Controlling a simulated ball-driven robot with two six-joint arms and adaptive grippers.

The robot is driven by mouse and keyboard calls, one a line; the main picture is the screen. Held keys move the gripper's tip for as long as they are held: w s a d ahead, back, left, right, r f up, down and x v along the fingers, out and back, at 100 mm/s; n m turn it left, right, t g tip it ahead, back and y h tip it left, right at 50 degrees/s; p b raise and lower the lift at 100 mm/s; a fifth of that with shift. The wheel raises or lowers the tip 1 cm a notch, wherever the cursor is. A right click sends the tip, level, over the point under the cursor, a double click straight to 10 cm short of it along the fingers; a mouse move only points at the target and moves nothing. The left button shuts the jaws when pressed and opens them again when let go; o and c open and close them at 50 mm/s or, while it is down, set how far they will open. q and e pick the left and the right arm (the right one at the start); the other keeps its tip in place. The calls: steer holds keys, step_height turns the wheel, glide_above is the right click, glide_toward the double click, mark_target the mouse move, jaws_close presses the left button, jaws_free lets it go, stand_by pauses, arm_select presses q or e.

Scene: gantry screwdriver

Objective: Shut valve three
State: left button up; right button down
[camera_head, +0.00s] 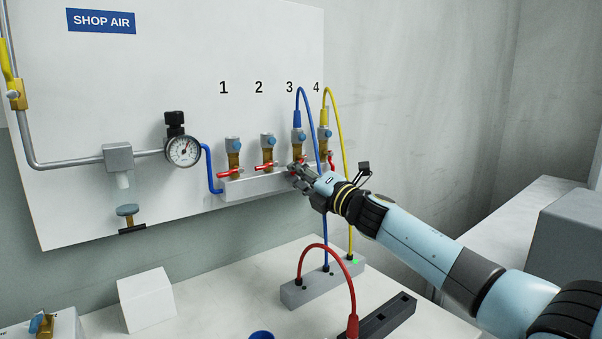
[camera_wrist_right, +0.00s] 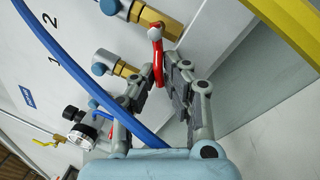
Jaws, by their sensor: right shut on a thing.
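Valve three (camera_head: 297,146) is a brass valve under the number 3 on the white panel, with a blue hose rising from its top. My right gripper (camera_head: 298,176) reaches it from the lower right and covers its lower part. In the right wrist view my right gripper (camera_wrist_right: 166,78) has its fingers around a red lever handle (camera_wrist_right: 157,62), which joins a brass valve body (camera_wrist_right: 154,22). The handle sits crosswise to that body. My left gripper is not in view.
Valve one (camera_head: 234,155), valve two (camera_head: 268,150) and valve four (camera_head: 325,140) share the manifold (camera_head: 245,188). The blue hose (camera_head: 311,110) and yellow hose (camera_head: 341,130) hang close to my right gripper. A red hose (camera_head: 340,265) arches over the grey block (camera_head: 294,296) below.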

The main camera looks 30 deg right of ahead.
steer(key=m, duration=0.2)
steer(key=r+m+h+p, duration=0.1)
steer(key=m, duration=0.1)
steer(key=r+m, duration=0.1)
steer(key=shift+a+r+m+t+h+p, duration=0.2)
steer(key=shift+a+m+t+h+p, duration=0.1)
steer(key=shift+a+m+t, duration=0.1)
steer(key=shift+w+r+m, duration=0.1)
steer(key=shift+r+m, duration=0.15)
steer(key=shift+m, duration=0.15)
stand_by(0.4)
steer(key=c, duration=1.7)
jaws_free()
steer(key=shift+d, duration=0.1)
steer(key=shift+o, duration=0.2)
steer(key=shift+f, duration=0.15)
steer(key=shift+f, duration=0.1)
steer(key=a+v, duration=0.1)
steer(key=v, duration=1.1)
steer(key=shift+d, duration=0.45)
